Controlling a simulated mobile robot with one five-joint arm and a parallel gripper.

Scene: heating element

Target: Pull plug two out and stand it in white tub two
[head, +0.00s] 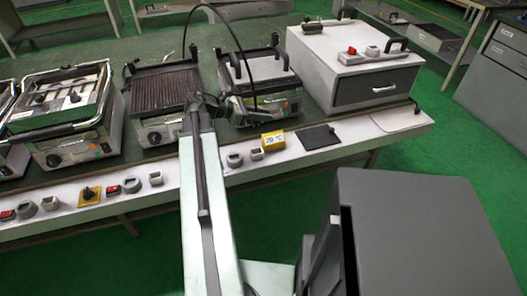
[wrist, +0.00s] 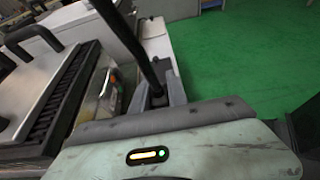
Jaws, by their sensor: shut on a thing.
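My gripper (head: 226,108) is at the front of the third grill, low over the bench. In the wrist view my gripper (wrist: 160,101) is shut around a dark plug (wrist: 156,93) at the end of a black cable (wrist: 138,45). In the head view the cable (head: 233,37) arcs over the grills and comes down by the gripper. The arm hides the plug there, and I cannot tell whether it is in a socket. Small pale tubs stand along the bench front, one square (head: 257,154) and one round (head: 235,160); I cannot read which is tub two.
A yellow display box (head: 273,141) and a black mat (head: 320,137) lie right of the tubs. A white cabinet with a dark drawer (head: 376,85) stands at the right. More grills (head: 165,90) stand left. Small switches and knobs (head: 87,196) line the front edge.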

